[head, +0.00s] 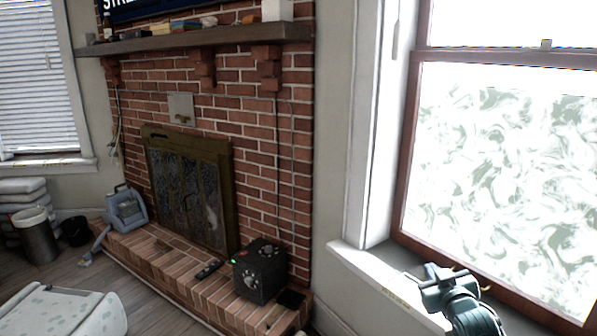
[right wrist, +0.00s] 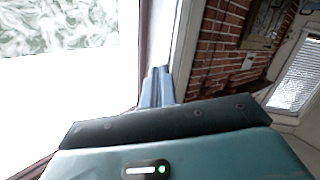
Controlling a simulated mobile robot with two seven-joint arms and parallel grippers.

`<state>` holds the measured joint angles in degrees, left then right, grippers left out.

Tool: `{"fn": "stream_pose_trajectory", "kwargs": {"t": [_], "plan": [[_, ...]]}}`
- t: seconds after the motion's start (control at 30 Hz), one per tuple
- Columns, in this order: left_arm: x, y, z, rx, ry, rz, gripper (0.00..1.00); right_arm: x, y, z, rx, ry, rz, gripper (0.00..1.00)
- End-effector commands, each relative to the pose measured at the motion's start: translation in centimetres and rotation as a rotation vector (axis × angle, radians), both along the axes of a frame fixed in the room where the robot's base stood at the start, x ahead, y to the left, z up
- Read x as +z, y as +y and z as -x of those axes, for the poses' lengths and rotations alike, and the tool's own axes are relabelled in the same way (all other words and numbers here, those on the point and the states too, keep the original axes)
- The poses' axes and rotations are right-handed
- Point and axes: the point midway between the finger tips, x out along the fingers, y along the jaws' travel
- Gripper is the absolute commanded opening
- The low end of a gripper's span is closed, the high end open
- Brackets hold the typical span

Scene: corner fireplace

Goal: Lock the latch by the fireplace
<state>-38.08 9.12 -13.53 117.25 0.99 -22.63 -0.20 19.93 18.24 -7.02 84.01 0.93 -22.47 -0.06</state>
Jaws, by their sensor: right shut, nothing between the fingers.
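The latch (head: 181,109) is a small grey plate with a darker brownish piece at its lower part. It is mounted on the brick wall above the fireplace screen in the head view. Its locked or unlocked state is too small to tell. My right gripper (head: 437,272) is at the lower right of the head view, in front of the window sill and far from the latch. In the right wrist view its blue-grey fingers (right wrist: 157,86) are together and empty. My left gripper is not in view.
The fireplace screen (head: 190,190) stands behind a raised brick hearth (head: 160,250). A black cube-shaped device (head: 260,271) and a blue-grey device (head: 126,208) stand on the hearth. A mantel shelf (head: 200,40) juts out above. A pale cushioned seat (head: 62,312) is at the lower left.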

Motion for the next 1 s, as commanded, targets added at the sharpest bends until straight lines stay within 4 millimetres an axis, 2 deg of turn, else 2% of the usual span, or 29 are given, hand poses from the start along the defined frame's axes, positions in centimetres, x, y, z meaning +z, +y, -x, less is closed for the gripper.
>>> {"fn": "stream_pose_trajectory", "kwargs": {"t": [0.03, 0.17, 0.27, 0.3, 0.43, 0.5, 0.6, 0.7, 0.8, 1.0], "plan": [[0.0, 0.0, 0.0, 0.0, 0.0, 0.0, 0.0, -2.4, 1.3, 1.7, 0.02, 0.034, -0.008, 0.0], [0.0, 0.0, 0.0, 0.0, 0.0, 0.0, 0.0, -7.8, 4.7, 6.7, 0.072, 0.116, -0.037, 0.0], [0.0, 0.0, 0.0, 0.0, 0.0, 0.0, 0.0, -11.9, 7.7, 12.1, 0.115, 0.191, -0.074, 0.0], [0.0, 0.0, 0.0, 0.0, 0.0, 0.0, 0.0, -13.3, 8.9, 14.5, 0.132, 0.223, -0.093, 0.0], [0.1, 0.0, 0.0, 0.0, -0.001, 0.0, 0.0, -16.7, 12.5, 22.6, 0.172, 0.322, -0.161, 0.0], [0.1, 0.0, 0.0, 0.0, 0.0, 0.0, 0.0, -17.7, 14.0, 26.4, 0.186, 0.369, -0.199, 0.0], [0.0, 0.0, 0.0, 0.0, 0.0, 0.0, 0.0, -18.2, 15.6, 30.7, 0.196, 0.421, -0.243, 0.0], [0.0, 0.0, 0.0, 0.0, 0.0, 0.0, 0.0, -18.3, 16.5, 33.5, 0.199, 0.454, -0.274, 0.0], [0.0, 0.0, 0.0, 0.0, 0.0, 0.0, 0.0, -18.3, 16.9, 34.8, 0.2, 0.47, -0.289, 0.0], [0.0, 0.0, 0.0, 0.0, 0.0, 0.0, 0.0, -18.3, 17.0, 35.1, 0.2, 0.475, -0.293, 0.0]]}}
